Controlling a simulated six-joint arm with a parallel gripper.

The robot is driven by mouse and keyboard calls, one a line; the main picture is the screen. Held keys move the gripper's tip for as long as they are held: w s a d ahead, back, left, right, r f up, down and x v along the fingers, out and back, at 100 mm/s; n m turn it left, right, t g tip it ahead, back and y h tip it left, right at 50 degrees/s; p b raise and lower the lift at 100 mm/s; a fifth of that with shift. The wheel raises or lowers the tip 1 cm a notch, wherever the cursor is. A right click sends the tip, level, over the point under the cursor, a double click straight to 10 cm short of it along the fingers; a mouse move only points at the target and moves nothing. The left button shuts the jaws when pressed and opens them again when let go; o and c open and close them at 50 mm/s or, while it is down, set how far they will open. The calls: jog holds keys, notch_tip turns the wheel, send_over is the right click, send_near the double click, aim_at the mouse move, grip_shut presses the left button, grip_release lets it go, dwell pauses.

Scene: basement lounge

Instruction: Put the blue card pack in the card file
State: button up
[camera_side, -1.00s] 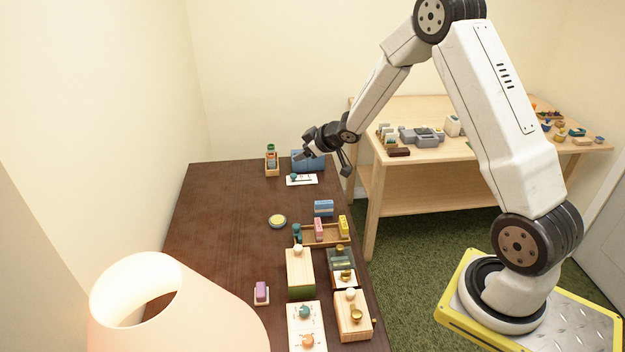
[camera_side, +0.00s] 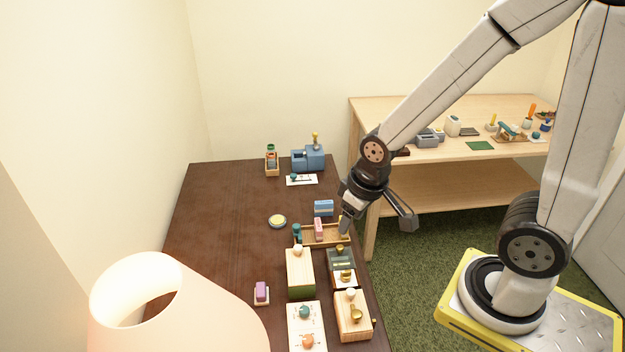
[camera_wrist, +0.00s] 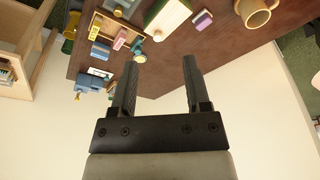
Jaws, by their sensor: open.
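The blue card pack (camera_side: 324,208) sits on the dark table just beyond the card file. It also shows in the wrist view (camera_wrist: 100,50). The card file (camera_side: 310,241) is a low wooden tray holding a pink pack (camera_side: 319,228). A teal piece (camera_side: 297,232) stands at the file's left end. My gripper (camera_side: 377,221) is open and empty, tilted over the table's right edge near the file's right end. Its fingers (camera_wrist: 160,64) are apart, with nothing between them.
Wooden boxes with knobs (camera_side: 300,272) and (camera_side: 352,318) stand nearer the camera. A blue machine (camera_side: 309,158) and a small wooden rack (camera_side: 271,162) are at the table's far end. The table's left side is mostly clear.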

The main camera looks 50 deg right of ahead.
jog(key=shift+o, duration=0.5)
jog(key=n+y, duration=0.3)
jog(key=n, duration=0.6)
send_near(325, 201)
jog(key=shift+t, duration=0.4)
jog(key=x, duration=0.4)
jog(key=shift+s+f, duration=0.25)
jog(key=shift+f, duration=0.2)
jog(key=shift+x, duration=1.35)
jog(key=shift+a, duration=0.15)
